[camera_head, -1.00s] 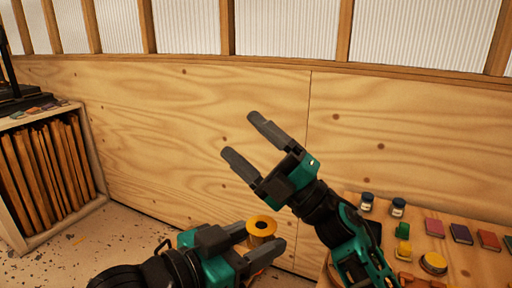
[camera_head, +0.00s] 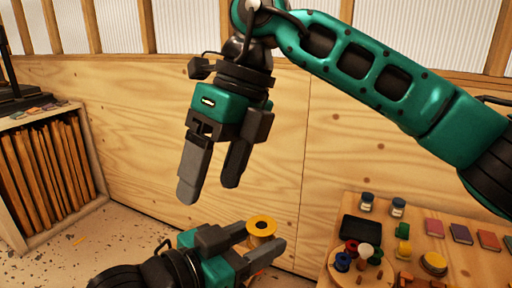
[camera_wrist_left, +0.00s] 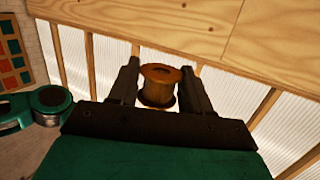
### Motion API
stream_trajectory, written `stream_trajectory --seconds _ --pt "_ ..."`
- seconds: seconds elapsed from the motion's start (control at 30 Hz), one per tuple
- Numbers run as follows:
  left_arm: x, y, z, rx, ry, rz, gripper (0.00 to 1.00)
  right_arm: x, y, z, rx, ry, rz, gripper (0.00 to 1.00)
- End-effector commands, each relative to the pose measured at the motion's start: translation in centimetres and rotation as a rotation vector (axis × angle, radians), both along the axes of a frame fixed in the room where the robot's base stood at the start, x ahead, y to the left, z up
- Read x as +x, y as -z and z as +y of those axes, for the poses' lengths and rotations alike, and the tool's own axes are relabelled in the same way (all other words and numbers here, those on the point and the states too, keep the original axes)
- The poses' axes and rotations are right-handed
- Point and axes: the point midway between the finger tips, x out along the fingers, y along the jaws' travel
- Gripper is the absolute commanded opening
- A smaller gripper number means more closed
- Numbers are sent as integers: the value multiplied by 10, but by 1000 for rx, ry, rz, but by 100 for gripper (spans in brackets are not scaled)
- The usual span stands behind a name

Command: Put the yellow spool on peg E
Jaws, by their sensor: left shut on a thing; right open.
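The yellow spool (camera_head: 261,227), with a hole in its top, is between the fingers of my left gripper (camera_head: 264,238) at the bottom centre. That gripper is shut on it and holds it above the floor, away from the table. The spool (camera_wrist_left: 160,84) also shows between the left gripper's fingers (camera_wrist_left: 160,92) in the left wrist view. My right gripper (camera_head: 208,193) is open and empty, pointing down, up and left of the spool. No peg marked E can be made out.
The wooden table (camera_head: 385,211) at the lower right bears small jars (camera_head: 398,207), coloured blocks (camera_head: 461,233), a dark pad (camera_head: 361,229) and a round board with several small coloured spools (camera_head: 343,262). A shelf of boards (camera_head: 45,170) stands left. A plywood wall (camera_head: 140,110) is behind.

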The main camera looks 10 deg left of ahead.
Motion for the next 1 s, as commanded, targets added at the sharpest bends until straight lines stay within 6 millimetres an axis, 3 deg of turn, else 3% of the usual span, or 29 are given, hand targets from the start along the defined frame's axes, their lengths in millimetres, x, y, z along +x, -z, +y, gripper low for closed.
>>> stream_trajectory --seconds 0.2,0.43,1.0 --pt "0 0 0 0 0 0 19 19 -20 -38 -243 71 -152 75" --pt "0 0 0 0 0 0 19 23 -19 -50 -310 95 -187 75" --pt "0 0 0 0 0 0 19 23 77 -50 -306 94 -183 75"
